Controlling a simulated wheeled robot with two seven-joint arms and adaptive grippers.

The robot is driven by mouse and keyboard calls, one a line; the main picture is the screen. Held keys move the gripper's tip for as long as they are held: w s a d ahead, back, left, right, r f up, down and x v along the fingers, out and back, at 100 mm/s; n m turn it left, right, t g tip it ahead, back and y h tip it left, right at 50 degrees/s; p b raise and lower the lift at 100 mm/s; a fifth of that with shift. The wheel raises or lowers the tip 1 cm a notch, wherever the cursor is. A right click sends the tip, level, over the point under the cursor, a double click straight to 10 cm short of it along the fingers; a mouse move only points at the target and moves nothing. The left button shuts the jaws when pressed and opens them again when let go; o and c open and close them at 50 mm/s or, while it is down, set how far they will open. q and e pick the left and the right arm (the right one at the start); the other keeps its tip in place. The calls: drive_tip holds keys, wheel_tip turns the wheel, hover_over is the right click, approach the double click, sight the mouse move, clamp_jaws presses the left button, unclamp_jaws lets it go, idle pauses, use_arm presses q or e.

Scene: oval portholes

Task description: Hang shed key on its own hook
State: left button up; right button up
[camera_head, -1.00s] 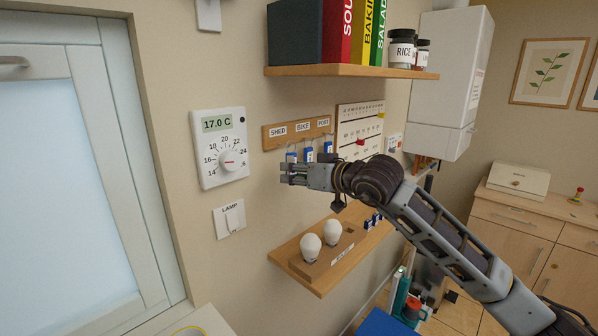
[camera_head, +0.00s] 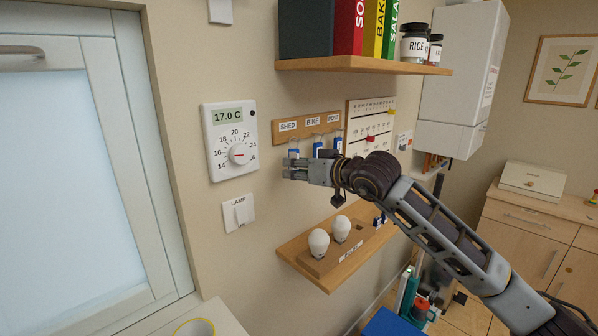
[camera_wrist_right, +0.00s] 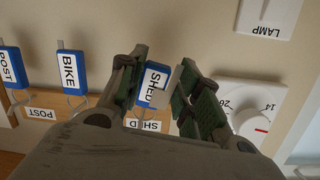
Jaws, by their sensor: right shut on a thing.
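The shed key's blue tag, with a white SHED label, shows between the fingers of my right gripper in the right wrist view (camera_wrist_right: 153,85). My right gripper (camera_wrist_right: 160,88) is shut on this tag. In the head view the tag (camera_head: 293,148) is just above the fingertips, below the SHED label of the wooden key rack (camera_head: 325,120). The SHED hook is largely hidden, and I cannot tell whether the key's ring is on it. My left gripper is not in view.
The bike key tag (camera_wrist_right: 71,71) and post key tag (camera_wrist_right: 11,68) hang beside it on the rack. A thermostat (camera_head: 229,142) is close on the left. A book shelf (camera_head: 365,66) is above, and a shelf with two bulbs (camera_head: 340,262) is below.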

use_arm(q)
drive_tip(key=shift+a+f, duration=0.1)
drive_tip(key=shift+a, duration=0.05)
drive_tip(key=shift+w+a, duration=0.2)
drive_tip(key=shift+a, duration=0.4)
use_arm(e)
drive_tip(key=o, duration=1)
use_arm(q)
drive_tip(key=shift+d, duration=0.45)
use_arm(e)
drive_tip(key=shift+v, duration=5.95)
